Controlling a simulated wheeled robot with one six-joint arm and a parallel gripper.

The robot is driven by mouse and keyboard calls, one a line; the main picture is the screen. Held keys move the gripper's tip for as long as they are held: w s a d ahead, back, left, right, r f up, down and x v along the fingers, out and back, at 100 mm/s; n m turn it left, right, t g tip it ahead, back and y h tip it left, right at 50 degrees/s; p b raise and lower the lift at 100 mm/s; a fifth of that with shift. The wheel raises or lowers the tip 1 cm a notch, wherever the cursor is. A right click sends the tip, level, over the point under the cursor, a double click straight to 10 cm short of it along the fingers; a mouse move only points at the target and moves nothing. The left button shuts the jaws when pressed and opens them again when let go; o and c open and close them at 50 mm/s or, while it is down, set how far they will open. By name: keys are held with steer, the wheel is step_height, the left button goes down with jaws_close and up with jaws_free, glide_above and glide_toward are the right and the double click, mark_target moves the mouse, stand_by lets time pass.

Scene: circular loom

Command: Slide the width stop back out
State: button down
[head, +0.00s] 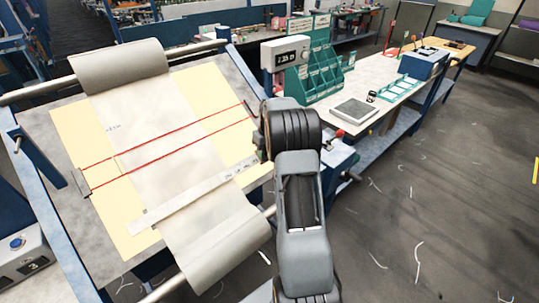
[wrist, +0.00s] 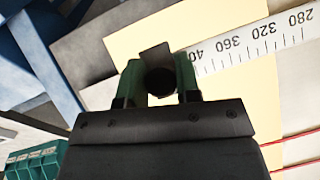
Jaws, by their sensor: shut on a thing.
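My gripper (wrist: 159,66) shows its two green fingers in the wrist view, closed on the dark round knob (wrist: 160,84) of what looks like the width stop. A small grey plate (wrist: 155,53) of the stop shows just beyond the knob. It sits by the end of a white ruler (wrist: 250,45), near the 400 mark, over a yellow sheet. In the head view the ruler (head: 190,197) lies slantwise across the fabric. My arm hides the stop and most of my gripper there.
A tilted table carries pale fabric (head: 165,160) between two rolls, over a yellow sheet (head: 75,130). Two red lines (head: 165,145) cross it. A digital display (head: 292,58) and green bins (head: 325,75) stand on the bench behind. The floor at right is open.

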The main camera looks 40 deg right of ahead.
steer(key=shift+d+r, duration=0.1)
steer(key=shift+d, duration=0.05)
steer(key=c, duration=0.8)
jaws_free()
steer(key=shift+d, duration=0.1)
step_height(320, 180, up, 14)
steer(key=d+b, duration=0.1)
steer(key=shift+d+f, duration=0.2)
steer(key=shift+d, duration=0.15)
